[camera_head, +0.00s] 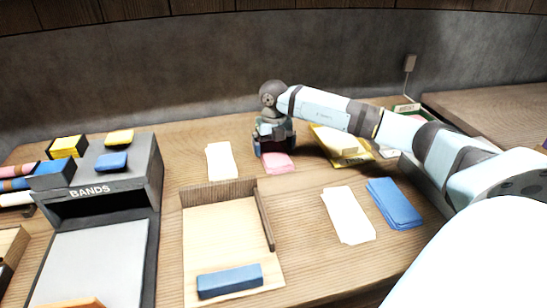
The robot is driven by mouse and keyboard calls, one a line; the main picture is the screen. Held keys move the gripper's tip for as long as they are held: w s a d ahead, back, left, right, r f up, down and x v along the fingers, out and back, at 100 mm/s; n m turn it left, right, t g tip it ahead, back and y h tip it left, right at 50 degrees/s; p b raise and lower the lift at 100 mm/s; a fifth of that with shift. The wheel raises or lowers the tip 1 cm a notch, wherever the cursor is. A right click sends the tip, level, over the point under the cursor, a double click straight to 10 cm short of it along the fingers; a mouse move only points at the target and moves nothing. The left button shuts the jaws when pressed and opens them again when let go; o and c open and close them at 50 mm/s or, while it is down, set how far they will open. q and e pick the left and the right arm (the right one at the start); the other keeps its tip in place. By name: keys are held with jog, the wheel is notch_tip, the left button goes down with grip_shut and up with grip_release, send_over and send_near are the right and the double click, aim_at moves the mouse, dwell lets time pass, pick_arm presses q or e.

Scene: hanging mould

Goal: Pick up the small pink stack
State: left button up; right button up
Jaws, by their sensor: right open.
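The small pink stack (279,164) lies flat on the wooden table, behind the light wooden tray and to its right. My right arm reaches in from the right, and its gripper (271,155) points down at the back of the table. The gripper is just behind and over the left part of the pink stack. Its jaws are small and dark here, and the gripper hides part of the stack's far side. I cannot tell whether the fingers touch the stack. The left gripper is not in view.
A cream stack (220,160) lies left of the gripper. A yellow packet (341,147) lies to the right under my arm. A wooden tray (215,225) holds a blue block (229,281). A white stack (348,214) and a blue stack (394,203) lie front right. A dark BANDS box (100,200) stands left.

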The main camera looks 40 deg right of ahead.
jog(key=shift+f, duration=0.9)
jog(key=c, duration=1)
jog(key=shift+r, duration=0.1)
